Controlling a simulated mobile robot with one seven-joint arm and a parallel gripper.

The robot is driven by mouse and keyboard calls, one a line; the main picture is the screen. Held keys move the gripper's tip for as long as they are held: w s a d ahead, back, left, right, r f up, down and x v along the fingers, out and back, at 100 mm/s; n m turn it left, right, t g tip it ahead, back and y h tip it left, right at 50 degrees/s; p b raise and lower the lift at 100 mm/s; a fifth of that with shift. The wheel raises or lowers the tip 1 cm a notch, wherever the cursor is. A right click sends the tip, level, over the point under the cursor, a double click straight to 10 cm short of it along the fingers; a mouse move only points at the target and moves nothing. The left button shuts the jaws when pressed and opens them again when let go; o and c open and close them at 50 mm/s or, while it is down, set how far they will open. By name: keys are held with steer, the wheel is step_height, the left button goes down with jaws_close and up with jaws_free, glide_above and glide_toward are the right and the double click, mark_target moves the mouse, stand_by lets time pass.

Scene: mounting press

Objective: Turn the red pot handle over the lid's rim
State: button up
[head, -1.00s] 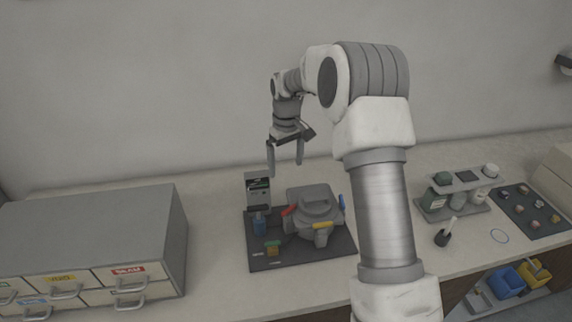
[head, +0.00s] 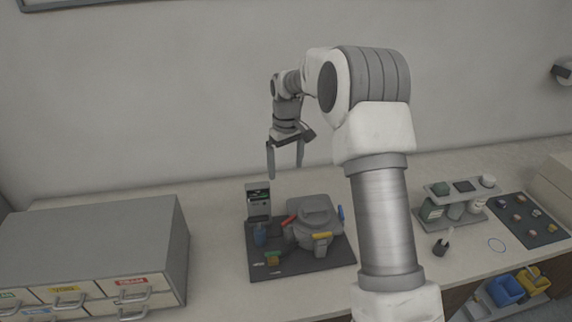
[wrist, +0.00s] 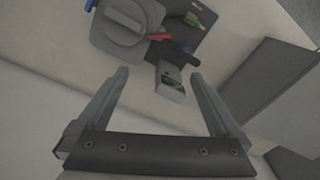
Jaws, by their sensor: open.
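The grey pot with its round lid (head: 314,213) stands on a dark mat (head: 290,267) in the head view. The red handle (head: 288,221) is on the left side of the lid's rim, a yellow handle (head: 322,235) at the front and a blue handle (head: 340,212) at the right. In the wrist view the lid (wrist: 122,22) is at the top, with the red handle (wrist: 158,37) to its right. My gripper (head: 285,172) is open and empty, pointing down above and behind the pot. It also shows open in the wrist view (wrist: 160,80), apart from everything.
A drawer cabinet (head: 90,240) is at the left. A bottle rack (head: 455,208) and a dark tray (head: 530,222) are at the right.

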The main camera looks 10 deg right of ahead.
step_height(320, 180, up, 18)
steer(key=b, duration=0.1)
steer(key=shift+f, duration=0.25)
steer(key=shift+s, duration=0.1)
